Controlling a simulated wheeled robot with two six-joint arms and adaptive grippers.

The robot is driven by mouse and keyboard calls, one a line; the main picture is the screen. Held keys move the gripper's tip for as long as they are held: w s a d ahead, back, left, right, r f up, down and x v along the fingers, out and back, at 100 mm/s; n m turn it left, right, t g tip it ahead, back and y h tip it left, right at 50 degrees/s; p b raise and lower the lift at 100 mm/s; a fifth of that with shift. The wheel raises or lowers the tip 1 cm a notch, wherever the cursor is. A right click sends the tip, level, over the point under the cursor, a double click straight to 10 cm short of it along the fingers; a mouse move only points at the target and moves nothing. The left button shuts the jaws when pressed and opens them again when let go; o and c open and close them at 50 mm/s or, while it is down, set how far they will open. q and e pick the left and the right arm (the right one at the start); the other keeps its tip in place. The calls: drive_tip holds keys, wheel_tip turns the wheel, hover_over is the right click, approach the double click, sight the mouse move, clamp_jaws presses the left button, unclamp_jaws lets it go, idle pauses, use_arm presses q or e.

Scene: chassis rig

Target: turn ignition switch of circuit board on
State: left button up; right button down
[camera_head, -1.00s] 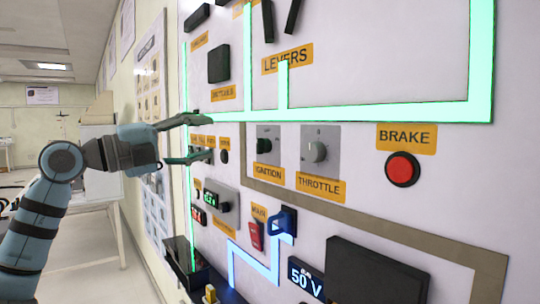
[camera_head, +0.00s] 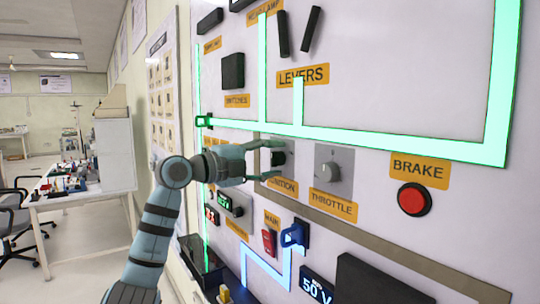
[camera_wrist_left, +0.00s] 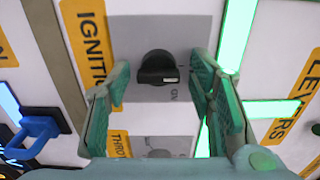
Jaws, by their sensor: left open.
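The ignition switch shows in the left wrist view as a black round knob (camera_wrist_left: 158,68) on a grey plate (camera_wrist_left: 180,30), above the orange "IGNITION" label (camera_head: 283,186) in the head view. My left gripper (camera_head: 277,161) is open in front of the switch. In the wrist view the knob appears between its two green fingers, with gaps on both sides. In the head view the fingers partly cover the knob and the left part of the label. Whether the fingers touch the panel cannot be told. My right gripper is not in view.
The throttle knob (camera_head: 332,173) is just right of the ignition plate, with the red brake button (camera_head: 412,200) farther right. Below are a red main switch (camera_head: 269,242) and a blue connector (camera_head: 293,235). A white workbench (camera_head: 75,197) stands at the left.

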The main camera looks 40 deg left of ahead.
use_arm(q)
drive_tip(key=shift+w+f, duration=0.1)
drive_tip(key=shift+w, duration=0.05)
drive_tip(key=shift+c, duration=1.3)
drive_tip(key=c, duration=0.8)
drive_tip(key=shift+c, duration=0.2)
